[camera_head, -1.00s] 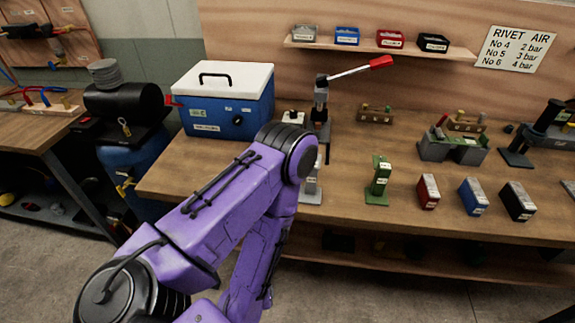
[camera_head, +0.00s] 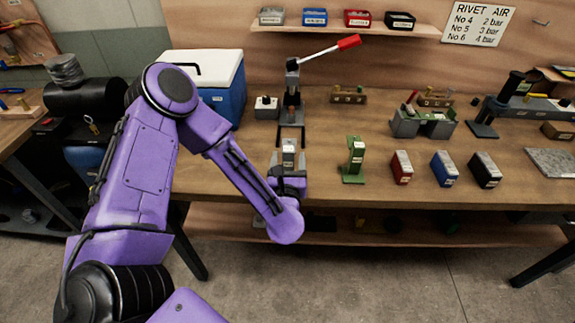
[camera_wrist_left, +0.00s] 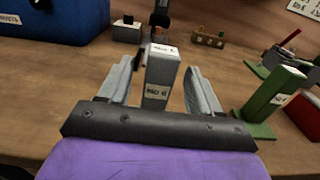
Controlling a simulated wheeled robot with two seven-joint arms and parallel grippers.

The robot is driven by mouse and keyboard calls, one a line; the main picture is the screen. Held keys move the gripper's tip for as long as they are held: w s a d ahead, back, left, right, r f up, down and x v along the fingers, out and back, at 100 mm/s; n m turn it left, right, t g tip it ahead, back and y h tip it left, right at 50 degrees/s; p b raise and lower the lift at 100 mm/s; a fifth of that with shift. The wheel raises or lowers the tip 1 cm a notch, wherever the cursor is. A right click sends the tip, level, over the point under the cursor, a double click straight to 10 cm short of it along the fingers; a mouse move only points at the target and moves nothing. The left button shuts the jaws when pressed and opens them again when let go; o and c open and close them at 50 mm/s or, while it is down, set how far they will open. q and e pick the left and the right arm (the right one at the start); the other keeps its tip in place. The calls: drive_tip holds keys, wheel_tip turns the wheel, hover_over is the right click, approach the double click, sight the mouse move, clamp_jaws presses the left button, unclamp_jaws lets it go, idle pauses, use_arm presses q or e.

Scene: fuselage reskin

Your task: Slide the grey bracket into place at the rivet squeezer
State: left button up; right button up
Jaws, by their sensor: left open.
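The grey bracket (camera_head: 289,153) stands upright near the table's front edge, in front of the rivet squeezer (camera_head: 291,95) with its red-tipped lever. In the left wrist view the bracket (camera_wrist_left: 161,78) is a tall grey block with white labels. My left gripper (camera_head: 288,162) is open around it. The left wrist view shows one finger of the gripper (camera_wrist_left: 160,88) on each side, with gaps to the bracket. The squeezer's lower part (camera_wrist_left: 160,18) shows just behind the bracket. My right gripper is not in view.
A green bracket (camera_head: 354,160) stands to the right of the grey one. Red (camera_head: 401,168), blue (camera_head: 445,169) and black (camera_head: 485,170) blocks follow along the front. A blue cooler (camera_head: 226,98) and a small white-topped box (camera_head: 266,107) stand at the left.

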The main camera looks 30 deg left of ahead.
use_arm(q)
drive_tip(key=p+x, duration=0.1)
drive_tip(key=x, duration=0.2)
drive_tip(key=shift+r, duration=0.1)
drive_tip(key=shift+w+a, duration=0.15)
clamp_jaws()
